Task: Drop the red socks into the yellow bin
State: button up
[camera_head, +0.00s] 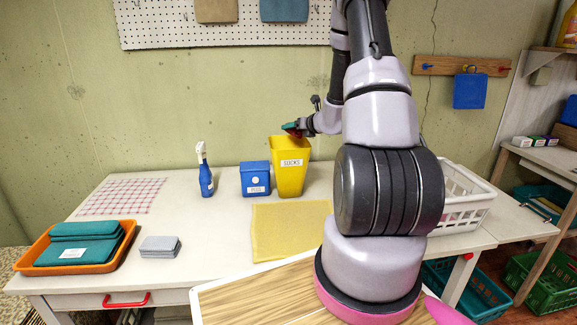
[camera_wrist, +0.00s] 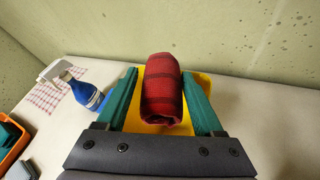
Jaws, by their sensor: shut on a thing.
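The rolled red socks with dark stripes (camera_wrist: 162,90) are between the two teal fingers of my gripper (camera_wrist: 165,100) in the wrist view. The gripper is shut on them. In the head view my gripper (camera_head: 293,128) is above the yellow bin (camera_head: 290,168), at the top of its opening, and a little of the red socks (camera_head: 292,126) shows there. The bin stands upright on the table and carries a "SOCKS" label. In the wrist view the yellow bin (camera_wrist: 204,80) lies below the socks, mostly hidden by them and the fingers.
A blue box (camera_head: 255,180) stands just left of the bin, and a blue spray bottle (camera_head: 205,172) further left. A yellow cloth (camera_head: 285,228) lies in front. An orange tray (camera_head: 75,262) with teal cloths and a grey stack (camera_head: 160,246) are at left. A white basket (camera_head: 465,205) is at right.

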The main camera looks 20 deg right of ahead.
jog(key=shift+d+f, duration=0.1)
jog(key=shift+f, duration=1.5)
jog(key=o, duration=1.4)
jog(key=v, duration=1.1)
